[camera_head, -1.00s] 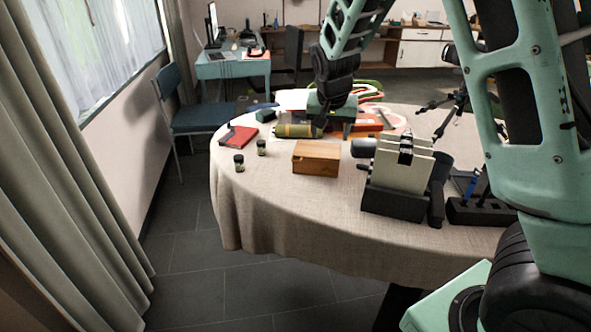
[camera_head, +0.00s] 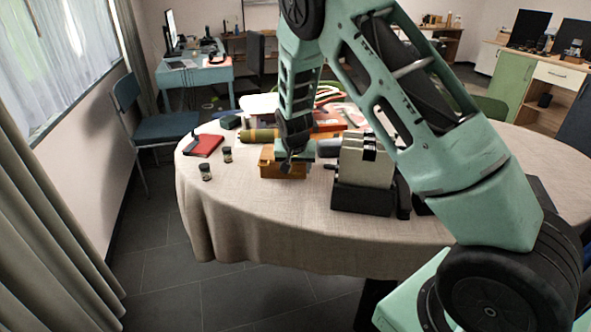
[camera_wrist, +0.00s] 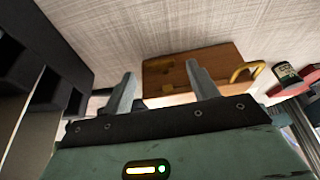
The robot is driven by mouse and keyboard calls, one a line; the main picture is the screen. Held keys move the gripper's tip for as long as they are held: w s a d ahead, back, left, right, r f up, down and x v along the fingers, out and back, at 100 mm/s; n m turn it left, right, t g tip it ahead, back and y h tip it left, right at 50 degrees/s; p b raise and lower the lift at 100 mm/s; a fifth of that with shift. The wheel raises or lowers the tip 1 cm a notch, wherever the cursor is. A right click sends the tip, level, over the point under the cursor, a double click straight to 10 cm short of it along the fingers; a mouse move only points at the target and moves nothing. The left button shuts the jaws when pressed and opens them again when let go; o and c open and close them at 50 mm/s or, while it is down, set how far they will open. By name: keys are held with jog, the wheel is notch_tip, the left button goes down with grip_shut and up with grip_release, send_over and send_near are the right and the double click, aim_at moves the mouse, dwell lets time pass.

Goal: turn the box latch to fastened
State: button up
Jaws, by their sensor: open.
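The small wooden box (camera_head: 268,170) stands on the round table, partly hidden by my arm in the head view. In the wrist view the box (camera_wrist: 160,68) lies just beyond my fingers. A curved brass piece (camera_wrist: 245,72) sticks out at its right end, and a small brass fitting (camera_wrist: 167,88) shows between the fingers. I cannot tell which is the latch or how it is turned. My gripper (camera_wrist: 162,90) is open and empty, its right finger overlapping the box in the picture. In the head view my gripper (camera_head: 294,158) is at the box; contact cannot be told.
A pale panelled block on a dark base (camera_head: 365,170) stands close right of the box. Two small jars (camera_head: 206,172), a red book (camera_head: 204,146) and an olive cylinder (camera_head: 258,135) lie left and behind. The tablecloth in front of the box is clear.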

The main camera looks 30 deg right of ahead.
jog(key=shift+w+d+f, duration=0.15)
jog(key=shift+w+f, duration=0.05)
jog(key=shift+f, duration=0.4)
jog(key=c, duration=1)
